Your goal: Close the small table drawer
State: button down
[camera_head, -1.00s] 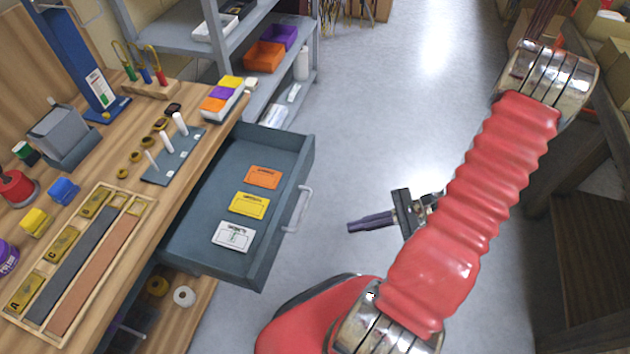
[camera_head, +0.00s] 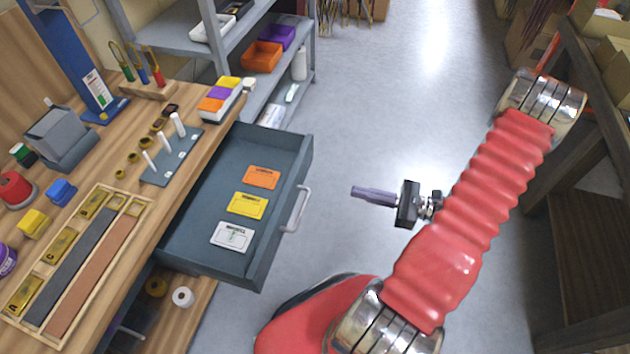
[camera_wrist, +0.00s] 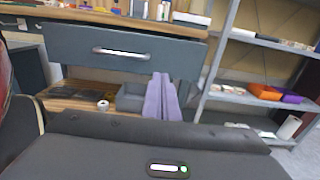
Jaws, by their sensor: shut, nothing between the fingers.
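The small table drawer (camera_head: 184,262) is pulled out from the right side of the wooden bench in the head view. It is dark grey-blue with a light bar handle (camera_head: 297,209) on its front. Orange, yellow and white cards lie inside it. My gripper (camera_head: 356,191) is shut and empty, to the right of the handle and apart from it, its purple fingers pointing left toward the drawer front. In the wrist view, the drawer front (camera_wrist: 160,64) is ahead, and the purple fingertips (camera_wrist: 160,80) appear below and right of the handle.
The wooden bench top (camera_head: 190,190) holds a tray of blocks, pegs, spools and coloured boxes. A grey shelf (camera_head: 180,38) with bins stands behind the drawer. A dark wooden rack (camera_head: 590,215) is at the right. Clear floor lies between drawer and arm.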

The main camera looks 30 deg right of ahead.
aim_at(301, 178)
jog(key=x, duration=1.3)
jog(key=shift+w+a, duration=0.1)
jog(key=shift+a, duration=0.05)
jog(key=shift+w+a, duration=0.2)
jog(key=shift+w, duration=0.05)
